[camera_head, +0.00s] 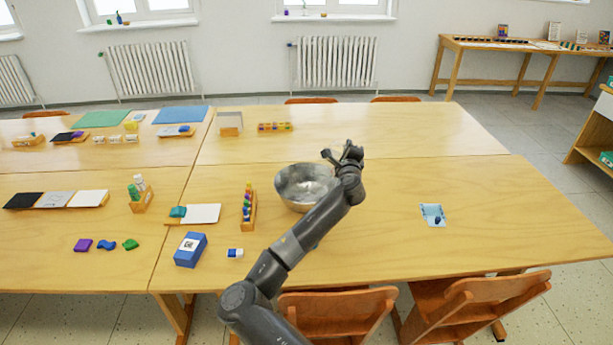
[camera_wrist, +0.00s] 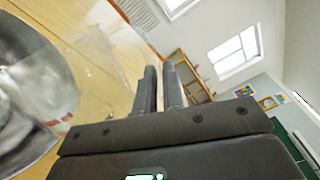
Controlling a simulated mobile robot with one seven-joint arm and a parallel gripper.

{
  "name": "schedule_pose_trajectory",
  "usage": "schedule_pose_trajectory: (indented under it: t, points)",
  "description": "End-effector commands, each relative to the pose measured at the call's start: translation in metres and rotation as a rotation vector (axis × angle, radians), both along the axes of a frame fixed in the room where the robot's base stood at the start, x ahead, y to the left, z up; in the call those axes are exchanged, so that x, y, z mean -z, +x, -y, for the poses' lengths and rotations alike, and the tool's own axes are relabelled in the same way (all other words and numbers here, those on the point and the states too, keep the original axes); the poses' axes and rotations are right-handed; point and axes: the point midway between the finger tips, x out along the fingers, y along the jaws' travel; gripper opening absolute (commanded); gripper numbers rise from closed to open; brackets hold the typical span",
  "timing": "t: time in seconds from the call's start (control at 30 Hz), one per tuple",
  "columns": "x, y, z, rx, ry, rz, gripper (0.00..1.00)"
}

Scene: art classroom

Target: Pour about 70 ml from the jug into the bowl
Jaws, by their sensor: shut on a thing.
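The metal bowl (camera_head: 290,187) stands on the near table, partly hidden behind my arm. It also shows large at the left of the wrist view (camera_wrist: 28,95). A clear, see-through jug (camera_wrist: 98,50) shows faintly beside my fingers in the wrist view, with small red marks low on it. My gripper (camera_head: 338,154) is beside the bowl's right rim and above the table; its two fingers (camera_wrist: 160,70) are close together, shut on the jug. In the head view the jug is too faint to make out. I cannot tell its liquid level, its exact tilt, or whether anything flows.
A paint-bottle rack (camera_head: 249,208) stands left of the bowl. A blue box (camera_head: 190,250) and a small blue-white block (camera_head: 235,253) lie nearer the front. Chairs (camera_head: 338,312) stand at the front edge. The table's right part is mostly clear.

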Motion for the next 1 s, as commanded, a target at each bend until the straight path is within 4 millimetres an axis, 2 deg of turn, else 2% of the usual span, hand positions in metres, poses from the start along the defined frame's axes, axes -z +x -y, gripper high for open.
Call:
schedule_pose_trajectory:
  t: [0.13, 0.43, 0.6, 1.0]
  points:
    - [0.0, -0.003, 0.02, 0.004, 0.168, 0.024, 0.0]
    - [0.005, -0.004, 0.031, 0.0, 0.298, 0.036, 0.0]
    - [0.0, -0.004, 0.036, -0.004, 0.381, 0.043, 0.0]
    - [-0.001, -0.004, 0.037, -0.004, 0.403, 0.044, 0.0]
